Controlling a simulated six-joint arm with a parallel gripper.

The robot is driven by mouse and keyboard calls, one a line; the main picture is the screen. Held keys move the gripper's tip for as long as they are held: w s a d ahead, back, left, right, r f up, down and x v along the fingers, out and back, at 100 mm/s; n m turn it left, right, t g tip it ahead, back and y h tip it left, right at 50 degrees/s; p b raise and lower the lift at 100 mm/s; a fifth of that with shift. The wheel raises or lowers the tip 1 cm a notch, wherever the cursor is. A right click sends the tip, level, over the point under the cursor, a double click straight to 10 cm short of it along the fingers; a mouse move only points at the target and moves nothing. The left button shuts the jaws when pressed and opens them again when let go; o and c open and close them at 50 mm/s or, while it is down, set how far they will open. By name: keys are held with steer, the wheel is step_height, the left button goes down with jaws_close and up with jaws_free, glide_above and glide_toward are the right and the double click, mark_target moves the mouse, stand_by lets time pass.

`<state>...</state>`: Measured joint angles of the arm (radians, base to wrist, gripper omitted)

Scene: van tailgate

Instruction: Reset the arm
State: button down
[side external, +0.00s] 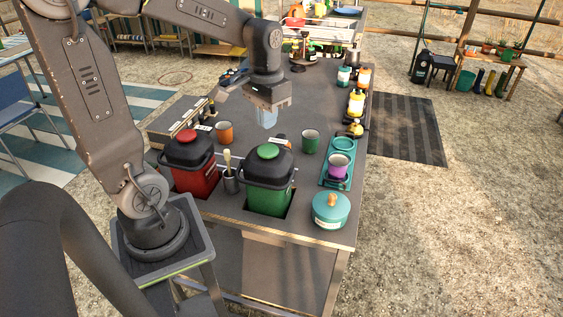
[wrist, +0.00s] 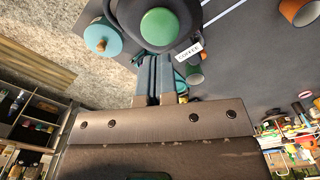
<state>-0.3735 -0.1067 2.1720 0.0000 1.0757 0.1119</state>
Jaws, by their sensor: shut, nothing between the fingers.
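My gripper (side external: 267,119) hangs above the middle of the grey table (side external: 325,90) in the side external view, pointing down and clear of the things around it. Its fingers (wrist: 155,80) are together and hold nothing in the wrist view. The task names no object.
A green-lidded bin (side external: 268,180) and a red-lidded bin (side external: 190,163) stand at the table's near side. An orange cup (side external: 225,132), a green cup (side external: 310,142), a purple cup (side external: 339,171) and a teal pot (side external: 331,211) stand nearby. Bottles (side external: 356,103) line the right edge.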

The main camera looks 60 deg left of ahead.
steer(key=shift+r, duration=0.15)
steer(key=shift+s+d+r, duration=0.15)
steer(key=shift+d+r, duration=0.05)
steer(key=shift+d, duration=0.15)
steer(key=s+d+r+m+t, duration=0.3)
steer(key=s+d+r+t, duration=0.1)
steer(key=s+d, duration=0.4)
steer(key=shift+d+r+t, duration=0.15)
steer(key=shift+d+t, duration=0.65)
steer(key=shift+d, duration=0.3)
